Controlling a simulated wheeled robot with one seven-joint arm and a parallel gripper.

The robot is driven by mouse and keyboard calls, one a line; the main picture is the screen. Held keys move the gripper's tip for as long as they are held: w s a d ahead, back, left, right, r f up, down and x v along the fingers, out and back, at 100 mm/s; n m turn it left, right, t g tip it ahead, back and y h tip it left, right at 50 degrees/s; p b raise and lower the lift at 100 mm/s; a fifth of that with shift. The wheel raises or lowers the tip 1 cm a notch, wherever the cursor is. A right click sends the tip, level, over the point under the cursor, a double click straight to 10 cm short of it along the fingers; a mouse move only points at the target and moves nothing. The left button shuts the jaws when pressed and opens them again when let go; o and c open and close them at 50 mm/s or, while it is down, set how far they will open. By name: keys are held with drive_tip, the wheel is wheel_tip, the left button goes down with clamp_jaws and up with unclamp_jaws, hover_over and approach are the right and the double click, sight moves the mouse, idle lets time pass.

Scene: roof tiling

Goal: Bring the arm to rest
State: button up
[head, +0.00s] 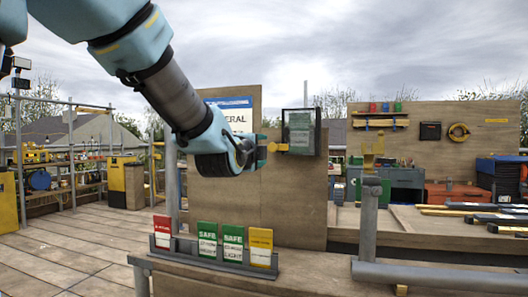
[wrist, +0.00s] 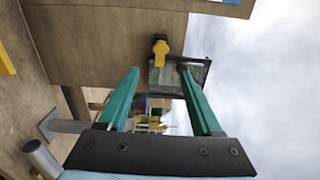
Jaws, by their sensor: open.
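My arm reaches in from the upper left of the head view. My gripper (head: 262,151) is at its end, in front of the upright wooden board (head: 226,205). In the wrist view my gripper (wrist: 160,72) shows two green fingers spread apart with nothing held between them. A yellow handle (head: 279,147) on a dark-framed, clear-fronted box (head: 301,112) is just right of the fingertips. In the wrist view the yellow handle (wrist: 161,48) appears beyond the fingertips; I cannot tell whether they touch it. A greenish card shows behind the clear front.
A rack (head: 217,264) with a red, two green and a yellow card (head: 261,246) stands on the near wooden ledge. A grey pipe post (head: 370,220) rises at right. A worktop with tiles and tool cases lies behind it. Open decking (head: 70,250) is at left.

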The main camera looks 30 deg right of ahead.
idle(0.4)
drive_tip(key=w+a+f+n+g+y, duration=0.2)
drive_tip(key=w+a+f+n+y, duration=0.25)
drive_tip(key=a+f+n, duration=0.6)
drive_tip(key=s+a+f+n+g+y, duration=0.3)
drive_tip(key=a+f+n, duration=0.1)
drive_tip(key=a+f, duration=0.45)
drive_tip(key=s+a+f+n+g+y, duration=0.2)
drive_tip(key=a+f+n+y, duration=0.15)
drive_tip(key=a+f, duration=0.45)
drive_tip(key=s+a+f+n+g+y, duration=0.1)
drive_tip(key=s+a+f+n+g, duration=0.4)
drive_tip(key=s+a+n, duration=0.45)
wheel_tip(320, 180, up, 14)
drive_tip(key=m+p, duration=0.2)
drive_tip(key=p, duration=1.2)
drive_tip(key=shift+s+a, duration=0.2)
drive_tip(key=shift+a, duration=0.1)
